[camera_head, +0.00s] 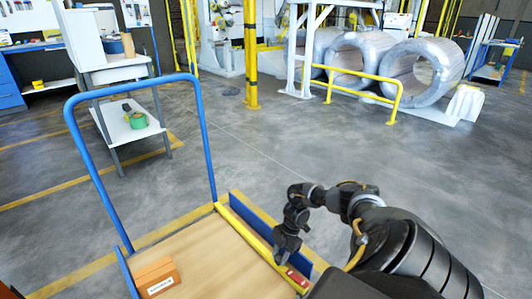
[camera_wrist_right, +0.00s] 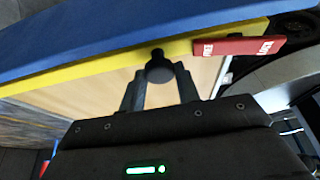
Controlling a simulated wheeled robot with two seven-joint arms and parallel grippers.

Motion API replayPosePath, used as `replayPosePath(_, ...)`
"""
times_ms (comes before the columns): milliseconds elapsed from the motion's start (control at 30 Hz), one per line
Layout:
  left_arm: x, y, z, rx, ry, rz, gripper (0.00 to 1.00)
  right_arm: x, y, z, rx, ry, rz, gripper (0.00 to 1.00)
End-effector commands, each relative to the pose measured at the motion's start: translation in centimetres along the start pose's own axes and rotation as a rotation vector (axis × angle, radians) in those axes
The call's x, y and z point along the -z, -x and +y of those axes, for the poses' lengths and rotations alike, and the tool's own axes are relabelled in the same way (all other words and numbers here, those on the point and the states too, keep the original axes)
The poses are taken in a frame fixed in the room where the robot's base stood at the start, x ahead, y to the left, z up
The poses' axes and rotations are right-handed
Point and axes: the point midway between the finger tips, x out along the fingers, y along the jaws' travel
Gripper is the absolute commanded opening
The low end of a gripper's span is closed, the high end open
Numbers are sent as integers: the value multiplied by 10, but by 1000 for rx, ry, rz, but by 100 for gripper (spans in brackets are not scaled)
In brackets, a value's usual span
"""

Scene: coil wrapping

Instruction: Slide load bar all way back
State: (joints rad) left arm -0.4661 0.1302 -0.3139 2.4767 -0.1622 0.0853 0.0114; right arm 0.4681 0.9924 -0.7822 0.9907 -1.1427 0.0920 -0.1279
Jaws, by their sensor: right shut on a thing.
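The yellow load bar (camera_head: 240,228) runs along the right edge of the cart's wooden deck (camera_head: 212,262), beside a blue side rail (camera_head: 255,220). In the right wrist view the yellow load bar (camera_wrist_right: 95,72) crosses below the blue rail (camera_wrist_right: 110,38). My right gripper (camera_head: 281,256) is at the bar's near part. The wrist view shows its fingers (camera_wrist_right: 158,76) closed around a round black knob (camera_wrist_right: 157,56) at the bar. A red lettered tag (camera_wrist_right: 240,46) sits on the bar beside the knob; it also shows in the head view (camera_head: 297,278). My left gripper is out of view.
A cardboard box (camera_head: 156,277) lies on the deck's left side. The cart's blue handle frame (camera_head: 200,125) rises at its far end. A grey side table (camera_head: 128,122) stands beyond. Large wrapped coils (camera_head: 425,72) stand behind a yellow rail (camera_head: 360,75). The floor between is clear.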

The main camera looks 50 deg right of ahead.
Motion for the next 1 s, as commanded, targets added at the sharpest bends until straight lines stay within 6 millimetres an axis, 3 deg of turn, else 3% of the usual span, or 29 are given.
replayPosePath(400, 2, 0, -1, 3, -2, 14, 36, -11, 5, -4, -4, -11, -10, 0)
replayPosePath(433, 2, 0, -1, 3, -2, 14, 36, -12, 5, -4, -5, -11, -11, 33)
replayPosePath(600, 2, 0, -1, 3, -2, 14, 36, -9, 4, -2, -3, -8, -8, 53)
replayPosePath(867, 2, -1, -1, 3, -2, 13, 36, -6, 4, -1, -2, -4, -4, 53)
replayPosePath(1000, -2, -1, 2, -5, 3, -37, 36, -6, 17, -1, -3, -4, -4, 53)
